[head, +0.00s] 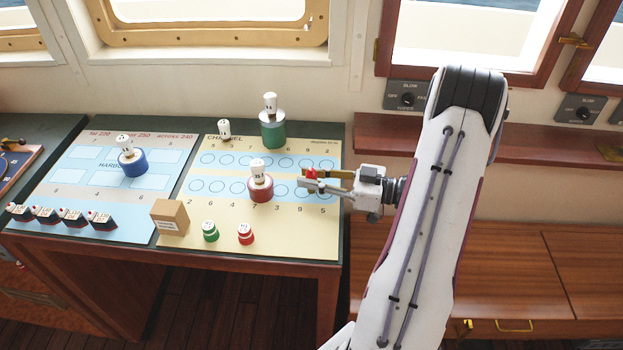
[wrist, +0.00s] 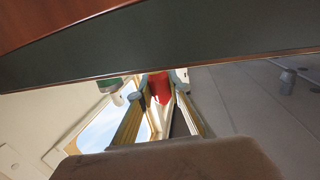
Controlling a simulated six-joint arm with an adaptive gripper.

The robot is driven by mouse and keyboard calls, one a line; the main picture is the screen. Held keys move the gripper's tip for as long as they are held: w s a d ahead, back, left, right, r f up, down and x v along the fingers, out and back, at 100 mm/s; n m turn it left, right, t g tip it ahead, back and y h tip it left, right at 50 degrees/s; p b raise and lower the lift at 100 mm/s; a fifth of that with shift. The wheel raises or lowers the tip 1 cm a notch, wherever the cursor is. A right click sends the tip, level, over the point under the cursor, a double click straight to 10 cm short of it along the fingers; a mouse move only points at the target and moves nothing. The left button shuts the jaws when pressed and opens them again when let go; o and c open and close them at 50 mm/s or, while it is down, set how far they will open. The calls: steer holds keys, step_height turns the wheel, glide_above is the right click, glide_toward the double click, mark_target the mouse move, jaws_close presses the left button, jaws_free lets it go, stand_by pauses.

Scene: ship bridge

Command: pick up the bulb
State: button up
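My gripper (head: 312,180) is over the right side of the cream chart board, pointing left. A small red piece, which looks like the bulb (head: 311,173), sits between its fingertips. In the wrist view the red bulb (wrist: 160,86) fills the gap between the two fingertips (wrist: 158,92), and they look closed on it. The bulb's lower end is hidden by the fingers. Its exact shape is too small to tell.
A red cylinder with a white top (head: 261,187) stands just left of my gripper. A green one (head: 273,135) is behind, a blue one (head: 133,165) farther left. A cardboard box (head: 170,218), small green (head: 210,232) and red (head: 245,235) pots stand in front.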

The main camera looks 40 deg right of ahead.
mark_target(311, 169)
steer(key=shift+r, duration=0.1)
stand_by(0.3)
steer(key=shift+r, duration=4.9)
